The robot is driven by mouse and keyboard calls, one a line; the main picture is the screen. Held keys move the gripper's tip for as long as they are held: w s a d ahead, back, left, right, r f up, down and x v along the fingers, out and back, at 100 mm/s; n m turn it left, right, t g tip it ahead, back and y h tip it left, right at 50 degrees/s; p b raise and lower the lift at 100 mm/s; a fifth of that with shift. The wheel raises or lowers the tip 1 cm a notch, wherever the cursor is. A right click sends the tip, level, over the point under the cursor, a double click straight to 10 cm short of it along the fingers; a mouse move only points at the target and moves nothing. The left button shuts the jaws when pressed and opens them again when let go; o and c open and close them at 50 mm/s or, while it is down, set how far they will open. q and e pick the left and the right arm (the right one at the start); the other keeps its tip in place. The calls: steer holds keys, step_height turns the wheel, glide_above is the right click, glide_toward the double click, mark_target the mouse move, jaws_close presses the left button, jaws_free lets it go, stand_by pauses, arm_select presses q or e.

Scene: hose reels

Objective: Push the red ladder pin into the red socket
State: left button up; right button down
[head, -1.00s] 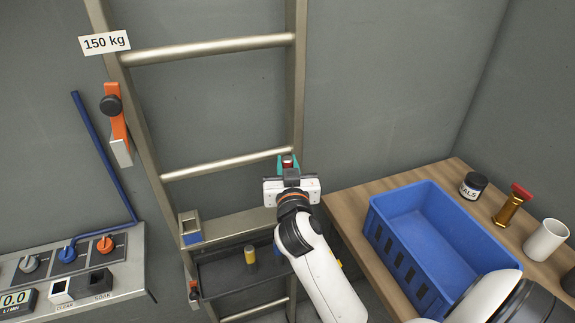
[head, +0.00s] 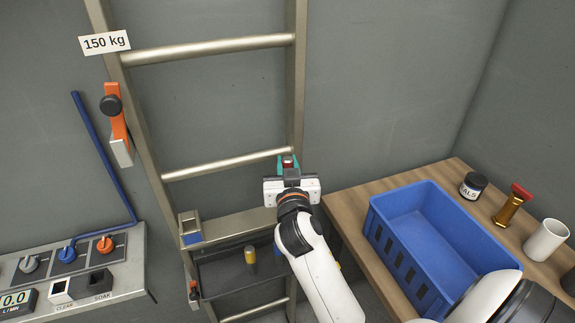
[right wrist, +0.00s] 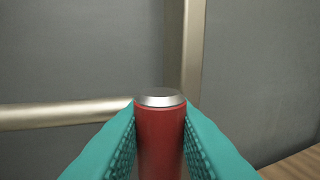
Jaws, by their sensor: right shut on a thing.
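The red ladder pin (right wrist: 160,135) is a red cylinder with a silver end. It stands between the teal fingers of my right gripper (head: 288,164), which is shut on it. In the head view only a small red bit of the pin (head: 288,161) shows between the fingertips, in front of the ladder's right rail (head: 297,95). In the right wrist view the silver end points away from me, towards the rail and the grey wall. I cannot make out the red socket in either view. My left gripper is not in view.
A metal socket with a blue mark (head: 190,229) sits at the ladder's left rail. A dark tray (head: 222,277) with a yellow-topped piece (head: 250,256) is below. A blue crate (head: 408,270) stands on the wooden bench (head: 345,205) at right. A control panel (head: 120,265) is at left.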

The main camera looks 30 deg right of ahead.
steer(key=shift+f, duration=0.15)
steer(key=shift+f+b, duration=0.3)
steer(key=shift+b, duration=0.1)
steer(key=shift+f+b, duration=2.05)
steer(key=shift+f, duration=0.3)
steer(key=c, duration=1.1)
jaws_free()
steer(key=shift+c, duration=0.2)
